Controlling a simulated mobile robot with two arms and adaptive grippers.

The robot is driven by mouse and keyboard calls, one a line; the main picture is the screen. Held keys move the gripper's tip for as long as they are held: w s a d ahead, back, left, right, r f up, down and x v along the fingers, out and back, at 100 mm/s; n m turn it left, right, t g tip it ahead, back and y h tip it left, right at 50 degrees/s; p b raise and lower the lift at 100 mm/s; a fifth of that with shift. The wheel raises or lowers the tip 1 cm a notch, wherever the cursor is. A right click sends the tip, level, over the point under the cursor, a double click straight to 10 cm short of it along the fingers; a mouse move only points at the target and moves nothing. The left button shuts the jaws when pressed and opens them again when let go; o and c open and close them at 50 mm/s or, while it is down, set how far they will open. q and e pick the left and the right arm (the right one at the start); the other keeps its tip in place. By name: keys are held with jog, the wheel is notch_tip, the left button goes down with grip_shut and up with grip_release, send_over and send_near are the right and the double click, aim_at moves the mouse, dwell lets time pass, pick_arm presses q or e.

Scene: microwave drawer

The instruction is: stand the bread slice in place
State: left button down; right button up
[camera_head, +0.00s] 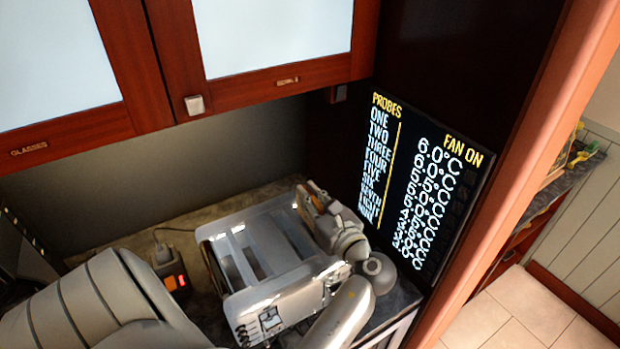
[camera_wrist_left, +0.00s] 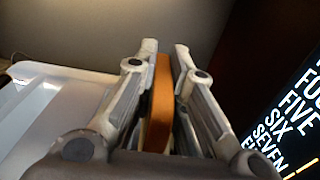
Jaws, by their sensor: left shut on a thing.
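A bread slice (camera_wrist_left: 160,105) shows in the left wrist view as an orange-brown upright strip, seen nearly edge-on. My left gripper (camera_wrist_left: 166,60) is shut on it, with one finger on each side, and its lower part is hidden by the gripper. In the head view my left gripper (camera_head: 310,198) is at the back right corner of a silver-white toaster-like appliance (camera_head: 285,298) with long open slots. I cannot tell whether the slice or the gripper touches it. The appliance's pale edge (camera_wrist_left: 65,75) also shows at left in the wrist view. My right gripper is not in view.
A dark display panel (camera_head: 425,185) stands close to the right of my gripper. Wall cabinets (camera_head: 265,85) hang above. A small block with a red light (camera_head: 172,281) sits on the dark counter (camera_head: 190,222) left of the appliance.

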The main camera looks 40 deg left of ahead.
pick_arm(q)
jog(key=shift+f+b, duration=0.9)
jog(key=shift+f, duration=0.95)
jog(key=c, duration=1.4)
grip_release()
jog(key=shift+f, duration=0.1)
